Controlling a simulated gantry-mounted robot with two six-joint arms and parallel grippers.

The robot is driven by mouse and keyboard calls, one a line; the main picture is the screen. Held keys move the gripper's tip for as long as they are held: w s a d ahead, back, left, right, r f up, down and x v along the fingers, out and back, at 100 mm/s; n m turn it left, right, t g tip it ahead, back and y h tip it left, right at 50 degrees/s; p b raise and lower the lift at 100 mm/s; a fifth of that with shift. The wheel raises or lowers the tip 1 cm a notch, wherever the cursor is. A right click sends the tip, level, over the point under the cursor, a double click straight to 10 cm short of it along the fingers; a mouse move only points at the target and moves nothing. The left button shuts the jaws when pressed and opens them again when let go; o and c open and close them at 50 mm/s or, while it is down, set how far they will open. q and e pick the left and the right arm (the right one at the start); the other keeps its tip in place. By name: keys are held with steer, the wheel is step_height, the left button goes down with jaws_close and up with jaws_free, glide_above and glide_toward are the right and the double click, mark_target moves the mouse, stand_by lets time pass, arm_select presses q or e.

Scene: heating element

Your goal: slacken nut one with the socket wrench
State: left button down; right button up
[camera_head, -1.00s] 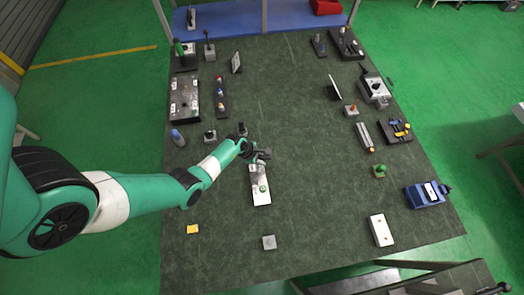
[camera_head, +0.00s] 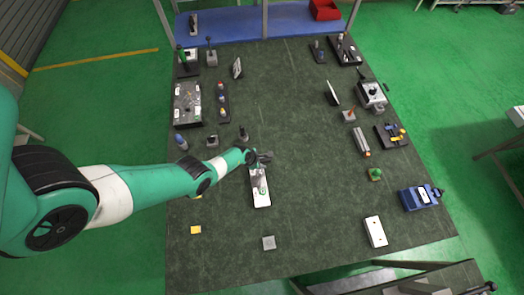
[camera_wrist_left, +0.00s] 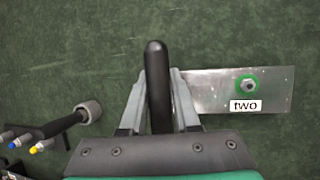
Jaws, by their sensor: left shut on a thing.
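A light metal plate (camera_head: 261,199) lies on the dark green tabletop, just below my left gripper in the head view. In the left wrist view the plate (camera_wrist_left: 205,88) carries a green-ringed nut with the label "two" (camera_wrist_left: 246,85). Its other end is hidden behind my gripper, and I do not see nut one. My left gripper (camera_head: 265,157) is over the plate's far end. In the wrist view its fingers (camera_wrist_left: 159,82) are shut on a black rounded handle, apparently the socket wrench (camera_wrist_left: 158,60). The wrench's lower end is hidden. My right gripper is not in view.
A dark tool with a grey ring-shaped end (camera_wrist_left: 88,111) is left of the gripper in the wrist view. Fixtures line both table sides; the middle behind the gripper is clear.

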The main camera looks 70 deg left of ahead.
arm_select(q)
steer(key=shift+r, duration=0.15)
steer(key=shift+r+p, duration=1.05)
steer(key=shift+p, duration=0.1)
steer(key=shift+f, duration=0.1)
steer(key=shift+f+m+h+b, duration=0.15)
steer(key=shift+m+h+b, duration=0.5)
steer(key=shift+m, duration=0.45)
steer(key=shift+d+m, duration=0.15)
steer(key=shift+m, duration=0.35)
steer(key=shift+d+r+m+h, duration=0.1)
steer(key=shift+r+m+h, duration=0.15)
steer(key=shift+m, duration=0.15)
steer(key=shift+f, duration=0.1)
